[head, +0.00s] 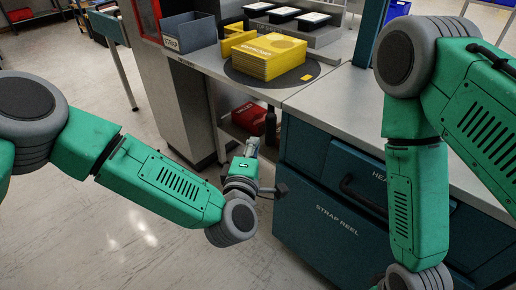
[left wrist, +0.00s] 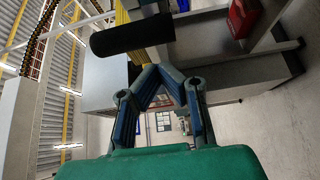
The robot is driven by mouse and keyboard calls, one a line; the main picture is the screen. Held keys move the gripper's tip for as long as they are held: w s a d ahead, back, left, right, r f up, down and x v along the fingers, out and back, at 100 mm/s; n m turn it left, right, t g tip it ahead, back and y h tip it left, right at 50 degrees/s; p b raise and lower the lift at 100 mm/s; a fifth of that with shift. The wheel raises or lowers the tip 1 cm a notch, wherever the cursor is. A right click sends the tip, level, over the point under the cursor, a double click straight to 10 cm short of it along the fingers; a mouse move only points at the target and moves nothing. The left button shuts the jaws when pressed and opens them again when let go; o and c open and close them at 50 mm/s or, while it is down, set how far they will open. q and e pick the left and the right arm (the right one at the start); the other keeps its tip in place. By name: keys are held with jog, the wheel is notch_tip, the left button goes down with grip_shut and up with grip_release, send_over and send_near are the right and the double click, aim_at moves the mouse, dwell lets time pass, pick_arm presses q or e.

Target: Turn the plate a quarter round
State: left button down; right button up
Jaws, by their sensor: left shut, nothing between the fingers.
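The plate (head: 314,68) is a dark grey round disc set on the grey worktop, with a small yellow mark near its front right edge. A stack of yellow flat cartons (head: 266,60) lies on it and hides most of it. My left gripper (head: 252,146) is in front of the worktop and below its surface, apart from the plate. In the left wrist view its two fingers (left wrist: 160,70) meet at the tips with nothing between them. My right gripper is out of view; only its arm shows at the right.
A grey strap bin (head: 189,32) stands left of the plate, and black trays (head: 283,15) stand behind it. A teal strap reel cabinet (head: 325,200) is right of my left gripper. A red box (head: 250,117) and a dark bottle-like object (head: 271,122) sit under the worktop.

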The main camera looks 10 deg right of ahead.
pick_arm(q)
jog(key=s+d+p, duration=0.1)
jog(key=s+d, duration=0.1)
jog(key=s, duration=0.6)
jog(key=shift+d+p, duration=0.3)
jog(key=shift+p, duration=0.1)
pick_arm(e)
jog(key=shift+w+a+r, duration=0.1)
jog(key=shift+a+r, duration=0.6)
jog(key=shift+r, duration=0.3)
